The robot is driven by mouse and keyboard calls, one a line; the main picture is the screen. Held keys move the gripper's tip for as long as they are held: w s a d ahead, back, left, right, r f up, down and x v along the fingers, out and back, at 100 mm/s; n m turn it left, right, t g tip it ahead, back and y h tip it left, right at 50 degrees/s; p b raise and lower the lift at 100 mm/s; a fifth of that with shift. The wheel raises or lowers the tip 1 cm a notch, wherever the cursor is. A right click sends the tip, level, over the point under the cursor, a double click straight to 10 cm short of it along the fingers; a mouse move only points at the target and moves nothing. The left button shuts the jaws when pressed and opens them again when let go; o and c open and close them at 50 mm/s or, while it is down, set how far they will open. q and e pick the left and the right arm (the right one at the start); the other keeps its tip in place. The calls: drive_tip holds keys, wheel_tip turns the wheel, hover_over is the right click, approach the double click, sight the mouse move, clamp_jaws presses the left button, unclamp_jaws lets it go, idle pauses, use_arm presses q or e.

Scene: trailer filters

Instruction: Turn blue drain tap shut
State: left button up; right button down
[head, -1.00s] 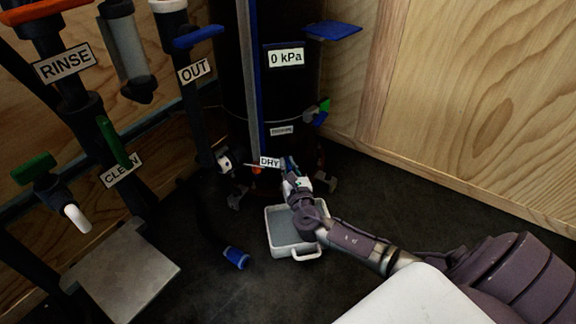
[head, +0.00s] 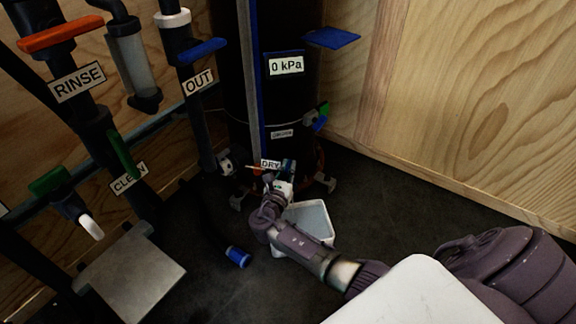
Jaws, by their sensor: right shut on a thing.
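The blue drain tap (head: 289,165) is low on the front of the black tank (head: 285,95), next to the DRY label (head: 270,163). Only a small part of its blue handle shows. My right gripper (head: 284,178) is at the tap and shut on its handle; the fingers are small and dark here, and hide most of the tap. The handle's exact angle is hard to tell. A gauge label on the tank reads 0 kPa (head: 286,65). My left gripper is not in view.
A white tray (head: 328,232) stands on the floor below the tap, partly behind my right forearm. A hose with a blue end (head: 238,257) lies to its left. Pipes with orange, green and blue handles stand at the left. A wooden wall (head: 470,110) closes the right side.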

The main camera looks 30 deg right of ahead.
drive_tip(key=m+g+h, duration=0.1)
drive_tip(key=m+g, duration=0.1)
drive_tip(key=shift+w+g+h, duration=0.1)
drive_tip(key=shift+g+h, duration=0.2)
drive_tip(key=shift+h, duration=0.1)
drive_tip(key=m+g+h+b, duration=0.1)
drive_tip(key=m+g+b, duration=0.1)
drive_tip(key=shift+f+g, duration=0.1)
drive_tip(key=shift+g, duration=0.3)
drive_tip(key=m+g+h+b, duration=0.1)
drive_tip(key=g+b, duration=0.1)
drive_tip(key=shift+f+m+g, duration=0.1)
drive_tip(key=shift+m+g, duration=0.2)
drive_tip(key=shift+m, duration=0.1)
drive_tip(key=shift+m+g+h+b, duration=0.3)
drive_tip(key=shift+m+g+b, duration=0.4)
drive_tip(key=shift+g+b, duration=0.35)
drive_tip(key=shift+w+m+g+b, duration=0.15)
drive_tip(key=shift+m+g+b, duration=0.4)
drive_tip(key=shift+g, duration=0.5)
drive_tip(key=shift+r+m+g, duration=0.2)
drive_tip(key=shift+m+g, duration=0.25)
drive_tip(key=shift+g, duration=0.15)
drive_tip(key=shift+s, duration=0.2)
drive_tip(key=c, duration=1.2)
unclamp_jaws()
drive_tip(key=shift+a+f, duration=0.1)
